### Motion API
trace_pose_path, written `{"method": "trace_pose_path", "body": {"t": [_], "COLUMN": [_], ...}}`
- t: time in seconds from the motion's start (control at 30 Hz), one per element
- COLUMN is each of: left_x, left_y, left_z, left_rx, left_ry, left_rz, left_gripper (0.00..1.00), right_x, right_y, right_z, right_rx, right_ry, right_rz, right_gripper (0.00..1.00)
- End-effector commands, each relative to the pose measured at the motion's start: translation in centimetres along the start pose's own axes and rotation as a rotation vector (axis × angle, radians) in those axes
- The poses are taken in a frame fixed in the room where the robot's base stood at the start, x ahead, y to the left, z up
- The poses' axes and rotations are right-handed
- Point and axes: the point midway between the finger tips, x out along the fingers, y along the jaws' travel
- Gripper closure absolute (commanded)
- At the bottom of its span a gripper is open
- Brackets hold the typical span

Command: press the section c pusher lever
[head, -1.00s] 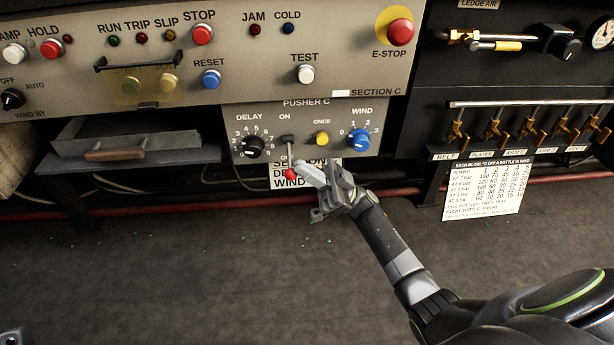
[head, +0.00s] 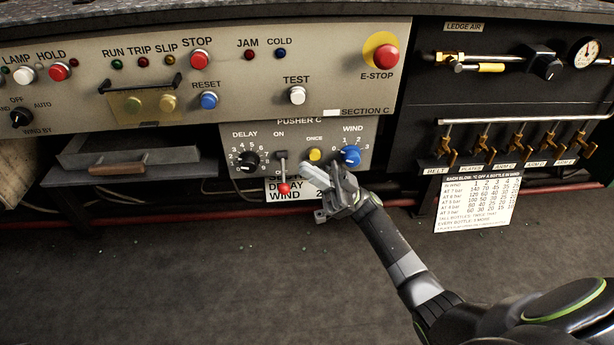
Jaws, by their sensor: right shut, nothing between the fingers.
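The section C pusher lever (head: 282,172) is on the small grey PUSHER C panel (head: 262,135), below the ON mark. It hangs down, with its red knob (head: 284,188) at the lower end, over the white label under the panel. My right gripper (head: 310,176) is shut and empty. Its fingertips are just right of the lever and its knob, with a small gap showing in the picture; the depth between them is hard to tell. My left gripper is out of view.
On the pusher panel, a black DELAY knob (head: 247,161) is left of the lever; a yellow ONCE button (head: 315,154) and blue WIND knob (head: 350,156) are right. The E-STOP (head: 386,57) is above right. Brass valves (head: 517,137) stand further right.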

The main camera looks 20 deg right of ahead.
Motion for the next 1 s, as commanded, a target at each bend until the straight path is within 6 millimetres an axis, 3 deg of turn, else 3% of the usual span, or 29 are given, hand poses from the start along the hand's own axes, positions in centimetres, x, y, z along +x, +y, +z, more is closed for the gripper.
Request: {"method": "trace_pose_path", "body": {"t": [0.03,0.1,0.4,0.6,1.0], "left_x": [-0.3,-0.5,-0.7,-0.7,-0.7], "left_y": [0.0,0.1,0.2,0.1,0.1], "left_z": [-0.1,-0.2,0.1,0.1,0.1], "left_rx": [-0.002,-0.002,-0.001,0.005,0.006], "left_ry": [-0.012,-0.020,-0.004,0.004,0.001], "left_rz": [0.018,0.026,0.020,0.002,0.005], "left_gripper": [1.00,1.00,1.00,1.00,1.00], "right_x": [-2.0,-3.6,-8.7,-9.8,-9.9], "right_y": [0.0,-0.1,-0.3,-0.5,-0.5], "right_z": [0.3,0.3,0.3,0.3,0.2], "right_rx": [0.006,0.005,0.003,0.002,0.002], "right_ry": [-0.008,-0.007,-0.004,-0.003,-0.003], "right_rz": [0.010,0.010,0.007,0.004,0.004], "right_gripper": [1.00,1.00,1.00,1.00,1.00]}}
